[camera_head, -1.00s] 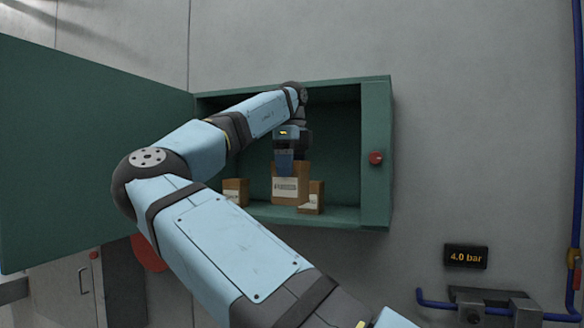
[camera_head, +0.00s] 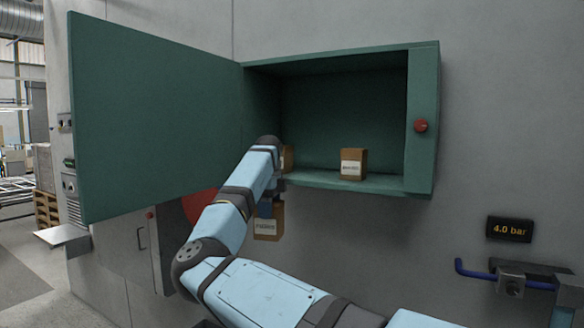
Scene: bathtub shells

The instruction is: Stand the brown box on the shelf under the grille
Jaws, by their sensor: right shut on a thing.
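My right gripper (camera_head: 268,207) is shut on a brown box (camera_head: 267,226) with a white label. It holds the box upright from above, in front of and just below the open green cabinet. The arm hides part of the gripper. A small grey shelf (camera_head: 62,234) juts from the wall at the far left, with a slatted grille (camera_head: 74,211) just above it. No object shows on the shelf. The held box is well to the right of the shelf. My left gripper is not in view.
The green cabinet (camera_head: 423,160) holds another brown box (camera_head: 353,164) and a second one (camera_head: 288,157) mostly hidden by my arm. Its open door (camera_head: 155,115) reaches left, above the way to the shelf. A grey lower cabinet (camera_head: 130,255) stands below the door.

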